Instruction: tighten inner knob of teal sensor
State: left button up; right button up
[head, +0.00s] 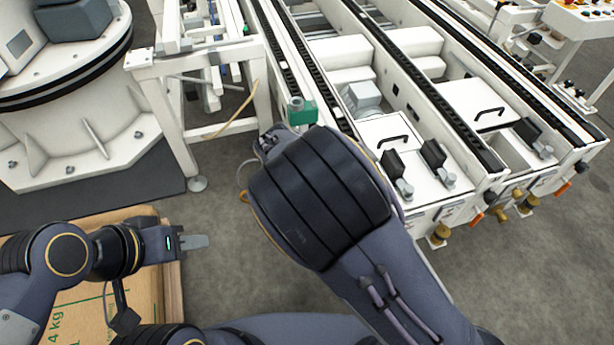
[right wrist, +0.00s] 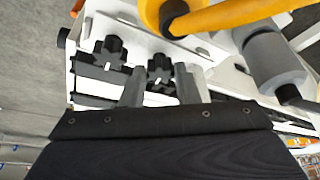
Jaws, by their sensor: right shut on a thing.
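The teal sensor (head: 302,112) sits on the side rail of the white conveyor in the head view, just beyond my right wrist. My right arm hides its lower part and the right gripper in that view. In the right wrist view, two black star-shaped knobs show side by side on a white frame. My right gripper (right wrist: 159,76) has its fingers on either side of the right-hand knob (right wrist: 158,63) and is shut on it. The other knob (right wrist: 108,50) stands free to the left.
The cardboard box (head: 72,310) lies under my left arm. A white machine base (head: 75,130) stands at the left. In the right wrist view, a yellow-orange part (right wrist: 215,18) and a grey cylinder (right wrist: 272,62) are close to the right gripper. The grey floor in front is clear.

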jog(key=shift+a+m, duration=0.1)
jog(key=shift+m, duration=0.5)
jog(key=o, duration=1)
jog(key=p+v, duration=0.2)
jog(key=v, duration=0.5)
jog(key=shift+a+r, duration=0.2)
jog(key=shift+r, duration=0.15)
